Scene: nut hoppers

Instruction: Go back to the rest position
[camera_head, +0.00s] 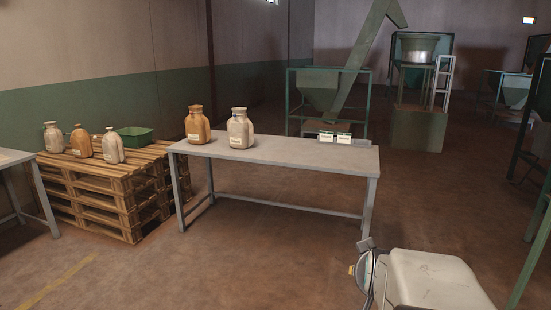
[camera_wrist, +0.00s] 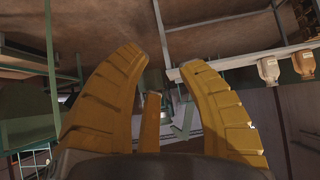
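My gripper (camera_wrist: 161,62) shows in the wrist view with its yellow ribbed fingers spread apart and nothing held between them. Its fingers are not clearly seen in the head view, where my white arm casing (camera_head: 430,280) fills the lower right, in front of the grey table (camera_head: 275,153). A brown sack-like jar (camera_head: 198,126) and a paler jar (camera_head: 240,130) stand upright on the table's left half. Two small labelled boxes (camera_head: 335,137) sit near its right end. My gripper touches none of these.
Stacked wooden pallets (camera_head: 105,193) at left carry several jars and a green crate (camera_head: 135,137). Another table (camera_head: 14,157) is at the far left edge. Green hopper machinery (camera_head: 330,95) stands behind the table and along the right. The floor in front is open.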

